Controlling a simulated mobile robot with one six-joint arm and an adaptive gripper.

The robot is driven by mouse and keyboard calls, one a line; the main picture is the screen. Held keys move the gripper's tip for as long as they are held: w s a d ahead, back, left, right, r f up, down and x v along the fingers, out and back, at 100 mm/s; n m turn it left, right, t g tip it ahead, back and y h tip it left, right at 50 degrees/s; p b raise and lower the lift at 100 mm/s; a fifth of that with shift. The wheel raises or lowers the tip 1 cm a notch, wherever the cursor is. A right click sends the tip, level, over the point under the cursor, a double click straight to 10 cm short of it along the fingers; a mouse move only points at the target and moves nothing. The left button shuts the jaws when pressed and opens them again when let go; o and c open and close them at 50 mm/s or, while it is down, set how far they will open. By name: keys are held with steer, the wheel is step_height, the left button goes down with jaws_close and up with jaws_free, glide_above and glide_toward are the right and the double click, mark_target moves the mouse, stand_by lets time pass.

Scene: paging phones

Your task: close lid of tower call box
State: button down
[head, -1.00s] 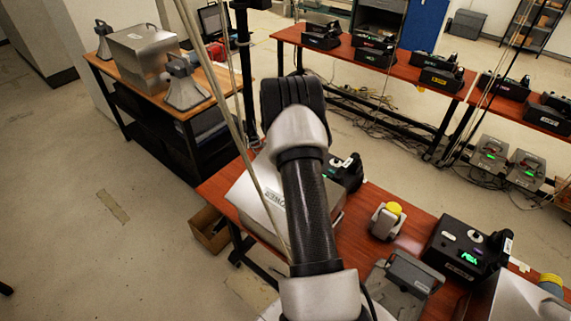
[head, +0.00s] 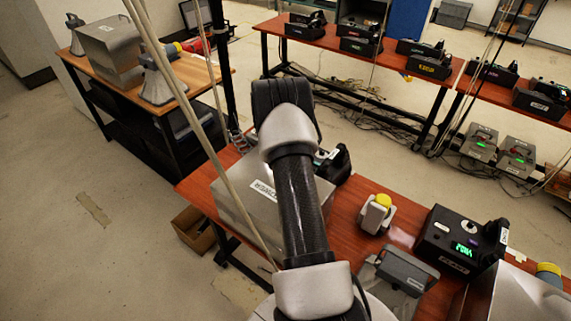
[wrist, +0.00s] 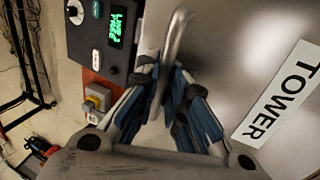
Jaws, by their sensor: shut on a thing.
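The tower call box is a silver metal box (head: 238,207) on the red-brown table, partly hidden behind my arm in the head view. Its brushed metal face with the TOWER label (wrist: 277,95) fills the right of the wrist view. A curved metal handle (wrist: 174,45) stands out from this face. My gripper (wrist: 166,90) has its blue-padded fingers closed around the handle, near the label. In the head view my arm hides the gripper and the handle. I cannot tell how far the lid is open.
A black radio box (wrist: 100,35) with a green display is beside the metal face. A yellow-topped device (head: 377,213), a grey box (head: 398,277) and another black box (head: 460,238) share the table. A pale pole (head: 190,120) crosses left of my arm.

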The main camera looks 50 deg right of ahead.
steer(key=shift+w+d+r, duration=0.1)
steer(key=shift+d+r, duration=0.05)
steer(key=shift+d, duration=0.05)
steer(key=c, duration=2)
jaws_free()
steer(key=shift+o, duration=0.2)
steer(key=v, duration=1.2)
